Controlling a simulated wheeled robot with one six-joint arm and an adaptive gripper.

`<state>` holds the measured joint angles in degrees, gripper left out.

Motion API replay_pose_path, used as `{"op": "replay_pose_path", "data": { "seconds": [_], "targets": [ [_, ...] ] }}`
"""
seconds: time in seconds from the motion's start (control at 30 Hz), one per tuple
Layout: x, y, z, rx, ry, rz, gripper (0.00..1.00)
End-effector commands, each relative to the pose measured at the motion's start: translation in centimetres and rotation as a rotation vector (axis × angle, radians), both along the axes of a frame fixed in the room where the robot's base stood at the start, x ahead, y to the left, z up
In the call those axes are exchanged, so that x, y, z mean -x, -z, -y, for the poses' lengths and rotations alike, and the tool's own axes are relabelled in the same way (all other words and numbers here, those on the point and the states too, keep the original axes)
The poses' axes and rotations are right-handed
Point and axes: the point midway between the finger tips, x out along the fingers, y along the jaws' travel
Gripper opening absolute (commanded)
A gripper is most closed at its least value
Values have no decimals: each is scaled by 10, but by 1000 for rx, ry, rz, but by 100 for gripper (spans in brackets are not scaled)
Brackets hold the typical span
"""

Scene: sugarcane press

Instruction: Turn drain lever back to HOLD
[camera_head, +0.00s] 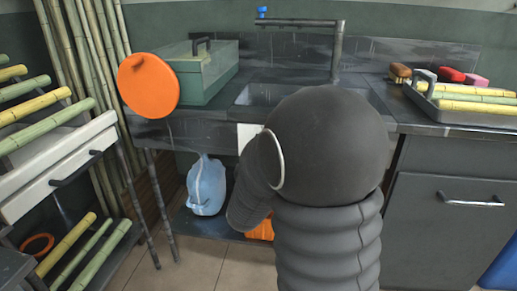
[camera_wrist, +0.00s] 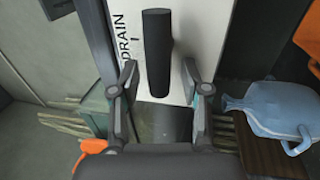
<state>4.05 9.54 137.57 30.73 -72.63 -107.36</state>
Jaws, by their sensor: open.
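The drain lever (camera_wrist: 157,45) shows in the wrist view as a thick black bar in front of a white panel (camera_wrist: 185,35) lettered "DRAIN". My gripper (camera_wrist: 160,76) is open, with one finger on each side of the lever's near end. Gaps show between the lever and both fingers. No HOLD mark is readable. In the head view, a bit of white panel (camera_head: 248,134) shows under the sink counter beside my arm. The lever and my gripper are hidden behind my arm there.
A blue jug (camera_head: 206,186) stands on the low shelf; it also shows at the right of the wrist view (camera_wrist: 272,112). An orange object (camera_head: 262,230) is beside my arm. The sink (camera_head: 262,94) and faucet (camera_head: 338,50) are above. A cane rack (camera_head: 60,165) stands left.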

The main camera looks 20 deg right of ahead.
Motion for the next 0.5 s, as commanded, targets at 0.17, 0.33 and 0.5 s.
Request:
{"op": "replay_pose_path", "data": {
  "seconds": [0.17, 0.33, 0.5],
  "targets": [
    [0, -9, 0, -1, 1, 3, 46],
    [0, -36, 0, 0, 1, 7, 46],
    [0, -68, 0, 0, 2, 8, 46]
  ]
}}
